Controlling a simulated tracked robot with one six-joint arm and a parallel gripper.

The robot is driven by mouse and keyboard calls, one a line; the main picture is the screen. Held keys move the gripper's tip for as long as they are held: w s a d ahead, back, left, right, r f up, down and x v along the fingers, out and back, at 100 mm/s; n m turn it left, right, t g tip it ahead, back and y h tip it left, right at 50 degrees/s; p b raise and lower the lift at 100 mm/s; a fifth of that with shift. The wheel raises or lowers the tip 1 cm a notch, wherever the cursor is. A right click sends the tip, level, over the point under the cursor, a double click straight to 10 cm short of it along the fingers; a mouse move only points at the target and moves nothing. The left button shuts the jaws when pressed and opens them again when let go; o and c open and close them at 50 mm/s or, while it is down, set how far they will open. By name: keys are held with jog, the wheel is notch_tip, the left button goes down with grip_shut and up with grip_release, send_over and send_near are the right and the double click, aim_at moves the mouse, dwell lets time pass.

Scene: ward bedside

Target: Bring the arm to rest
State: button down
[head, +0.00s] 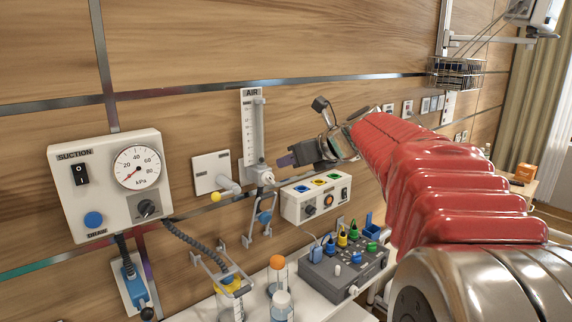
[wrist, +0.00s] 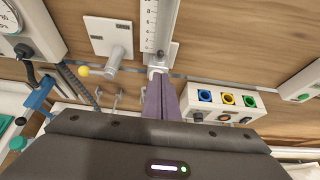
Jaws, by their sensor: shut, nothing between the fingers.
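My gripper (head: 287,160) is at the end of my red-sleeved arm, raised in front of the wood-panelled wall. Its fingers point left in the head view, close to the lower part of the AIR flowmeter (head: 252,130). In the wrist view my gripper (wrist: 158,82) shows its two purple-grey fingers together, with nothing between them. The fingertips overlap the foot of the flowmeter tube (wrist: 157,25) in that view. I cannot tell whether they touch it.
The suction unit (head: 108,185) is on the wall at left. A box with coloured sockets (head: 316,196) is below my gripper. A grey box with coloured knobs (head: 342,268) and capped jars (head: 278,272) stand on the shelf. A wire basket (head: 457,73) hangs at upper right.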

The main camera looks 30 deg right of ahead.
dwell(0.3)
jog(key=s+a+f+n+g+h, duration=0.1)
jog(key=s+a+f+n+g, duration=0.3)
jog(key=s+f+n, duration=0.85)
jog(key=s+a+f+n+g+h, duration=0.1)
jog(key=s+a+f+n, duration=0.3)
jog(key=s+n, duration=0.5)
jog(key=s+a+f+n+g+h, duration=0.1)
jog(key=s+a+f+n, duration=0.4)
jog(key=s+a+n, duration=0.4)
jog(key=shift+f+n, duration=0.25)
jog(key=shift+n, duration=1.2)
